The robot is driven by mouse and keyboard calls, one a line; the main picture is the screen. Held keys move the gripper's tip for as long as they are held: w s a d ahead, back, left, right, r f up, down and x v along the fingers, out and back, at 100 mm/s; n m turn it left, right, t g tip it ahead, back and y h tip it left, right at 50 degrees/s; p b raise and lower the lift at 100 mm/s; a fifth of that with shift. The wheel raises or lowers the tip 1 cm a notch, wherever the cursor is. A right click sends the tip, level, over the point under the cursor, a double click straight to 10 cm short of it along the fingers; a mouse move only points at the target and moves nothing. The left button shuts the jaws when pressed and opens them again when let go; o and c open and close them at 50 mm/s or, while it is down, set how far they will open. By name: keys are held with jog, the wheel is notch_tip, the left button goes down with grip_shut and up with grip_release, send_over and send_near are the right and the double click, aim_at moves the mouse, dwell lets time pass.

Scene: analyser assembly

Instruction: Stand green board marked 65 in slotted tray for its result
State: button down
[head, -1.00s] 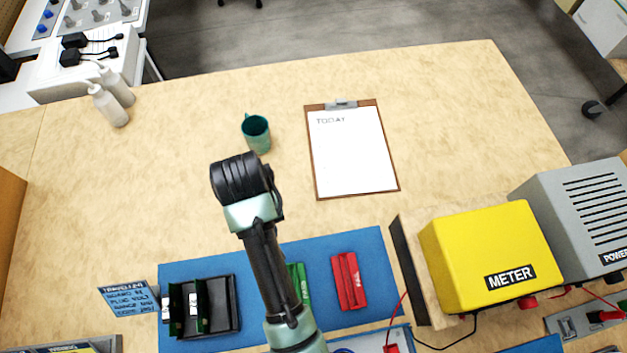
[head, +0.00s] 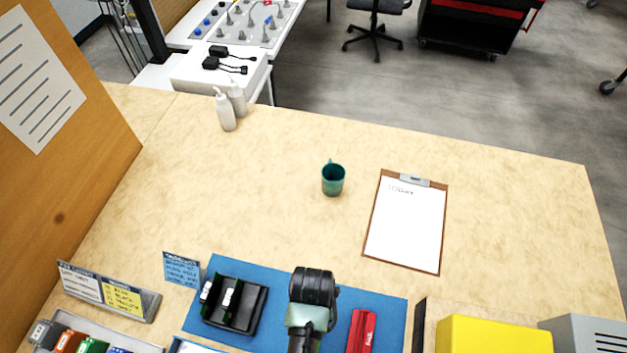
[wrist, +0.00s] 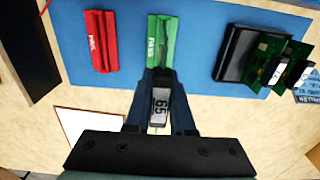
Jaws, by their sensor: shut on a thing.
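In the wrist view, my gripper (wrist: 158,78) is shut on the board marked 65 (wrist: 160,100), seen nearly edge-on with its pale label facing the camera. The gripper is at the near end of the green slotted tray (wrist: 163,28); I cannot tell whether the board touches it. The red slotted tray (wrist: 102,38) lies to the left, and also shows in the head view (head: 361,334). The tray lettering is too small to read surely. In the head view, my arm hides the gripper, the held board and the green tray.
A black rack (head: 257,312) with two upright green boards (head: 229,302) stands on the blue mat (head: 390,308). The yellow meter (head: 490,336) is at the right. A mug (head: 333,181) and clipboard (head: 406,225) lie beyond, with clear bench around them.

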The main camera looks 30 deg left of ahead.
jog(key=shift+f+b, duration=2.3)
jog(key=shift+b, duration=0.25)
jog(key=shift+r+p, duration=0.1)
jog(key=shift+p, duration=0.3)
jog(key=shift+s+f, duration=0.1)
jog(key=shift+f, duration=0.2)
jog(key=shift+f+b, duration=1.6)
jog(key=shift+f, duration=0.6)
jog(key=shift+f, duration=0.4)
jog(key=shift+c, duration=1.8)
grip_release()
